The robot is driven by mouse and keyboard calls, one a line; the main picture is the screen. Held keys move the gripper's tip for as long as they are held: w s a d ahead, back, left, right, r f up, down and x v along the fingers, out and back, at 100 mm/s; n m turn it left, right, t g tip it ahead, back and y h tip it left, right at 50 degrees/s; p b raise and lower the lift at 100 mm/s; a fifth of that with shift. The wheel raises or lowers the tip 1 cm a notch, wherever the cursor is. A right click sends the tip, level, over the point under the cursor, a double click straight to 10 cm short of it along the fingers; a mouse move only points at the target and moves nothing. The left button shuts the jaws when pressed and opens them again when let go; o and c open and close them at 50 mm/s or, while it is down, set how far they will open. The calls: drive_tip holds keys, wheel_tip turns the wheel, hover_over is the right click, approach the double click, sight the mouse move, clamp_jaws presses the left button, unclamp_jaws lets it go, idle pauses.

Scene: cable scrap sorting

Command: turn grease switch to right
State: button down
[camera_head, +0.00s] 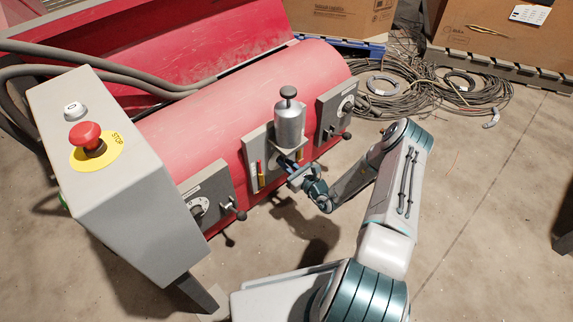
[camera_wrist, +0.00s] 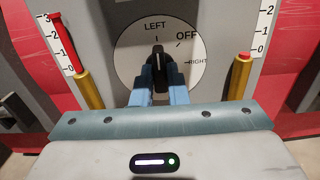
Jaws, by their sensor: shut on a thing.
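The grease switch (camera_wrist: 157,62) is a black knob on a white round dial (camera_wrist: 129,58) marked LEFT, OFF and RIGHT, seen in the wrist view. The knob stands nearly upright, its tip near the LEFT mark. My gripper (camera_wrist: 158,88) has its blue fingers shut on the knob's lower part, one on each side. In the head view my gripper (camera_head: 292,176) is at the grey panel (camera_head: 258,150) under the silver grease reservoir (camera_head: 290,124). The dial is hidden there.
Gauges with brass tubes, the left one (camera_wrist: 91,90) and right one (camera_wrist: 241,75), flank the dial. A grey control box (camera_head: 120,170) with a red stop button (camera_head: 88,137) stands at left. Cable coils (camera_head: 385,92) lie on the floor behind; open floor (camera_head: 490,200) is at right.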

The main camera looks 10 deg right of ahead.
drive_tip(key=shift+m+p, duration=2)
drive_tip(key=shift+m, duration=6.8)
drive_tip(key=c, duration=1.4)
unclamp_jaws()
drive_tip(key=shift+c, duration=0.2)
